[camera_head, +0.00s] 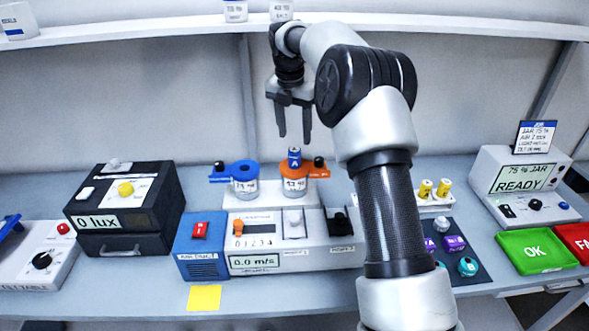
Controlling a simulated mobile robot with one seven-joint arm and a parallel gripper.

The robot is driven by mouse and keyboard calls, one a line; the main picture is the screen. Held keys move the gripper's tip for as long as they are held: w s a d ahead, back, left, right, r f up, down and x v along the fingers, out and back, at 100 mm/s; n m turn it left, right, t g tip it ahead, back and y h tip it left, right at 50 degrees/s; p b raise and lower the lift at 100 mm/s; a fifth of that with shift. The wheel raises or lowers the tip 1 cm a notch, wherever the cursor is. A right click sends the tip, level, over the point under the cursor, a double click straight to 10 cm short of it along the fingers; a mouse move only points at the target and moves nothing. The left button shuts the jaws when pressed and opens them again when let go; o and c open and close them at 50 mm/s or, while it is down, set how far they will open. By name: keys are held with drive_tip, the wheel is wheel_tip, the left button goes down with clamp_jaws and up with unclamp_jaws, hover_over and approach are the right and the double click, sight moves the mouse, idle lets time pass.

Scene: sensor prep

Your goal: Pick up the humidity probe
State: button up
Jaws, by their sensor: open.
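A small blue piece marked "A" (295,157), which looks like the humidity probe, stands upright in the top of the orange-lidded jar (296,186). I cannot read its full label, so I am not certain it is the probe. My gripper (294,134) points down above this piece, its two fingers apart with nothing between them. The fingertips appear a little higher than the piece's top; the exact gap in depth cannot be told. A blue-lidded jar (244,188) stands just to the left.
A readout box (525,178) at right shows "75 % JAR READY". A green OK tray (536,251) and red tray (575,240) lie before it. A black lux box (122,207) stands left. A shelf (150,28) runs above; my arm hides part of the bench.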

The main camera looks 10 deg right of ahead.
sight(294, 149)
drive_tip(key=shift+w+d+f+p, duration=0.1)
drive_tip(key=shift+w+f, duration=0.1)
drive_tip(key=shift+f, duration=1.2)
drive_tip(key=shift+w+f+p, duration=0.1)
drive_tip(key=shift+w+f, duration=0.15)
drive_tip(key=shift+f, duration=1.1)
drive_tip(key=shift+w+d+f+p, duration=0.1)
drive_tip(key=shift+w+f, duration=0.1)
drive_tip(key=shift+f, duration=1.2)
clamp_jaws()
wheel_tip(294, 149, up, 10)
drive_tip(key=shift+r, duration=0.1)
